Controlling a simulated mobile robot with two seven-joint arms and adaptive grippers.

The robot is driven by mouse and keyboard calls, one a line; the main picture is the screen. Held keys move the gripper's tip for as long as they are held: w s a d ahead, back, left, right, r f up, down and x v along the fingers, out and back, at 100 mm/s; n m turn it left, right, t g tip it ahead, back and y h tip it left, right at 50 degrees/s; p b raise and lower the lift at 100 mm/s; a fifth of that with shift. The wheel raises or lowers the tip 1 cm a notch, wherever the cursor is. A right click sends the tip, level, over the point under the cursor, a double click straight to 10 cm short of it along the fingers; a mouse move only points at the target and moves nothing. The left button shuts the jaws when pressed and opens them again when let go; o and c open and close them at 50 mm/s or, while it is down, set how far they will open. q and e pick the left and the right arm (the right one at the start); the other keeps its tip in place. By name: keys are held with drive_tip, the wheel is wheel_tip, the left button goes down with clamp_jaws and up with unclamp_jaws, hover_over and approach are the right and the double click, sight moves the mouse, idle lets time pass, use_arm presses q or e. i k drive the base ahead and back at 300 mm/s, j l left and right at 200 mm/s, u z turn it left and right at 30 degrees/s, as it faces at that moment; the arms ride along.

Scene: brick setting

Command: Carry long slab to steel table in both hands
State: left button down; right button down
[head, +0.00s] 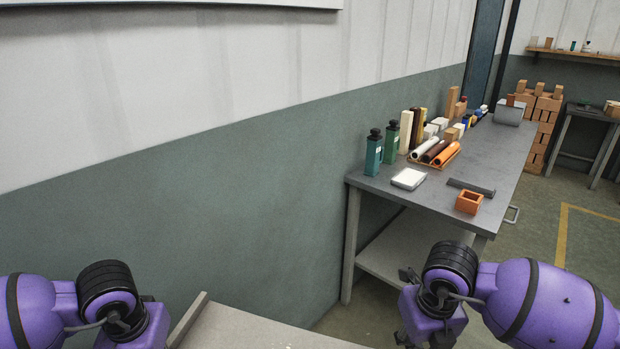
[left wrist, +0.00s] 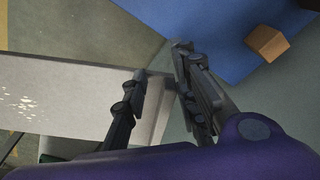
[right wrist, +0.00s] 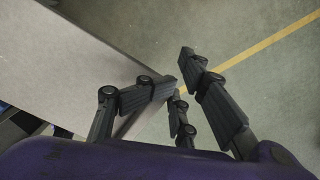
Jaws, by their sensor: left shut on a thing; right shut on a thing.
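The long slab (head: 270,332) is pale grey and shows partly at the bottom of the head view, between my two wrists. In the left wrist view, my left gripper (left wrist: 160,75) is shut on one end of the slab (left wrist: 60,100). In the right wrist view, my right gripper (right wrist: 172,80) is shut on the slab (right wrist: 75,85) at its edge. The slab's lower part is outside the head view. The steel table (head: 480,165) stands ahead and to the right, beyond the slab and apart from it.
The table's near end holds green bottles (head: 373,155), a white pad (head: 408,178), a tray of rolls (head: 435,153), a dark bar (head: 470,187) and an orange box (head: 469,202). A wall runs along the left. A block (left wrist: 267,43) lies on a blue surface. Floor is open at right.

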sight(491, 149)
drive_tip(key=z, duration=1.55)
drive_tip(key=i+z, duration=0.25)
drive_tip(key=z, duration=0.25)
drive_tip(key=i, duration=3.6)
